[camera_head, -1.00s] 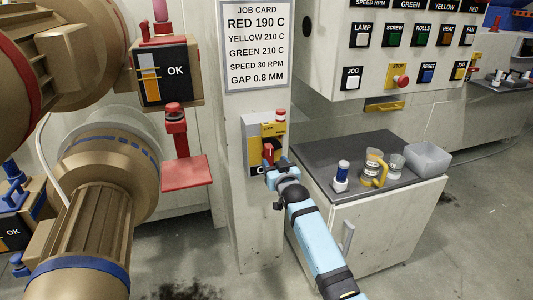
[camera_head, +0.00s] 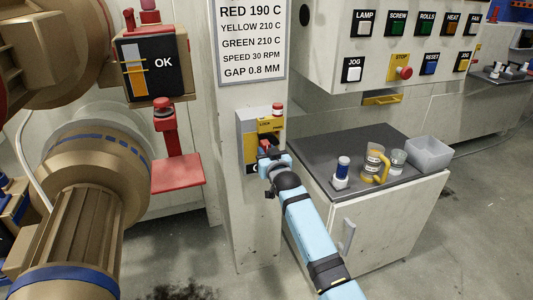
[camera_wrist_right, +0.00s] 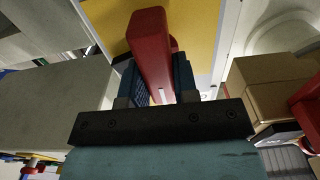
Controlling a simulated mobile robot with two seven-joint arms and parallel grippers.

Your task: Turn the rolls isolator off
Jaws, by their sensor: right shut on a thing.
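The rolls isolator is a grey box with a yellow plate (camera_head: 248,137) on the front of the pale column. Its red handle (camera_wrist_right: 150,50) shows large in the right wrist view, in front of the yellow plate. My right gripper (camera_head: 266,152) is at the isolator at the end of the light blue arm. In the right wrist view its two dark fingers are shut on the red handle, one on each side. In the head view the gripper covers much of the handle and the plate's lower part. My left gripper is not in view.
A job card (camera_head: 251,40) hangs above the isolator. A cabinet (camera_head: 375,225) to the right carries a blue-and-white canister (camera_head: 342,172), a jug (camera_head: 374,163), a cup (camera_head: 397,161) and a grey bin (camera_head: 429,155). A red bracket (camera_head: 178,174) and large brown machinery (camera_head: 80,220) stand left.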

